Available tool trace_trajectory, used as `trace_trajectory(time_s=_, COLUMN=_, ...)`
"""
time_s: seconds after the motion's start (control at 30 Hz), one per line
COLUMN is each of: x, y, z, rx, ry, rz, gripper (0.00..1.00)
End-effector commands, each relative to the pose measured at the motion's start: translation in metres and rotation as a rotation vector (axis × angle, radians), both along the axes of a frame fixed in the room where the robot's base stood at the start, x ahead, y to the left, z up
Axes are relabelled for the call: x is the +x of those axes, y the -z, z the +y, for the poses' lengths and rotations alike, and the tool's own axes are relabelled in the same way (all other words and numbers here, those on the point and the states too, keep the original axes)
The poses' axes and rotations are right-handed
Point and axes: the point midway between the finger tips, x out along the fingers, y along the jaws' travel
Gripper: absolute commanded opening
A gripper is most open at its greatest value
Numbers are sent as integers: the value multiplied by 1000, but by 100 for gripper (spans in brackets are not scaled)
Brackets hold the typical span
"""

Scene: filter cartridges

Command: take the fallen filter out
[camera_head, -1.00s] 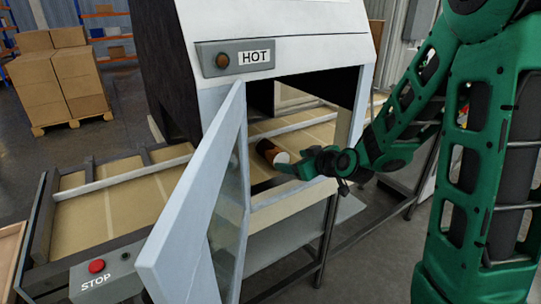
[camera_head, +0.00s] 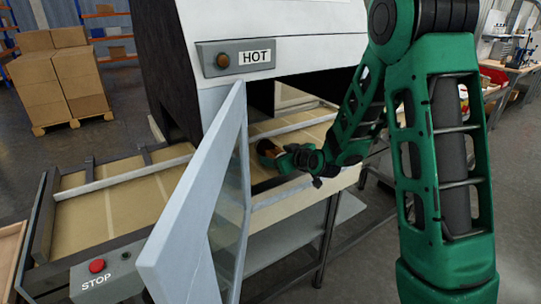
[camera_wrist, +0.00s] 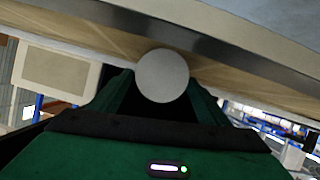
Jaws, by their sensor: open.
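The fallen filter (camera_head: 266,148) lies on the belt inside the hooded machine, seen through its open door. The fingers are open, one on each side of the end. I cannot tell whether either finger touches it. My arm reaches in through the door opening from the right.
The open door (camera_head: 195,205) swings out to the left of the opening. The hood (camera_head: 300,30) hangs above, with a HOT sign (camera_head: 256,57). Belt rails (camera_head: 120,180) run along the conveyor. A STOP box (camera_head: 100,275) is at front left. Stacked cartons (camera_head: 60,80) stand far behind.

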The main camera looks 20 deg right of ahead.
Motion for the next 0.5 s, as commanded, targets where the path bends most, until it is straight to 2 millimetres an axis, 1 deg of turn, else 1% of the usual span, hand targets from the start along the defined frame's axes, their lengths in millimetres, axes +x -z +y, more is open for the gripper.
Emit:
trace_trajectory(time_s=0.03, x=5, y=2, z=2, rx=0, ry=-1, rz=-1, gripper=70)
trace_trajectory(time_s=0.13, x=10, y=4, z=3, rx=1, ry=0, rz=0, gripper=70)
trace_trajectory(time_s=0.37, x=11, y=4, z=3, rx=1, ry=1, rz=-1, gripper=70)
trace_trajectory(time_s=0.47, x=11, y=4, z=3, rx=1, ry=1, rz=-1, gripper=48)
trace_trajectory(time_s=0.5, x=11, y=4, z=3, rx=1, ry=1, rz=-1, gripper=39)
